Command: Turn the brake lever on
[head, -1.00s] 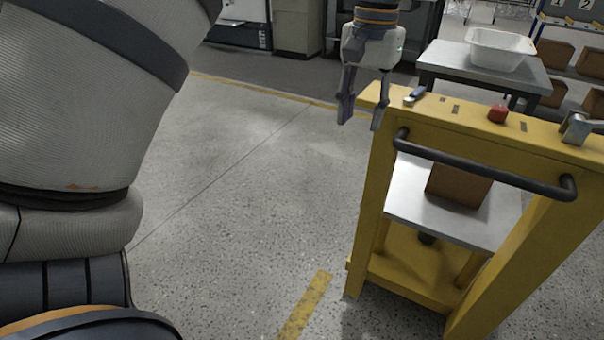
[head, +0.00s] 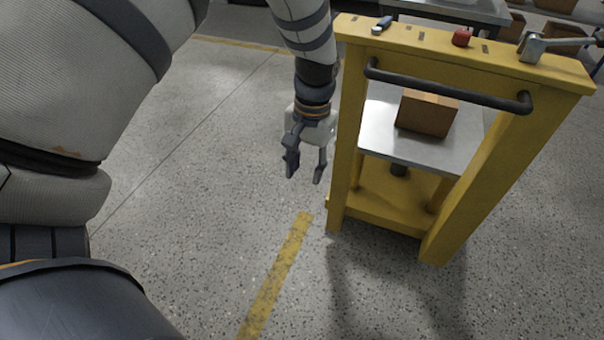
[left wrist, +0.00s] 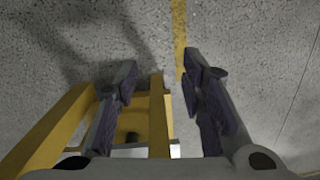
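A yellow cart frame (head: 345,150) stands right of centre in the head view. I cannot tell which lever is the brake. My left gripper (head: 306,172) points down, open and empty, left of the cart's left post and well below the top bar. In the left wrist view its open fingers (left wrist: 159,66) have the floor and yellow cart parts beyond them. My right gripper is not in view.
A dark handle bar (head: 450,87) crosses the cart's near side. A brown box (head: 427,112) sits on the cart's grey shelf (head: 385,140). A grey table (head: 455,10) stands behind. The floor (head: 215,180) left of the cart is clear, with a yellow line (head: 277,270).

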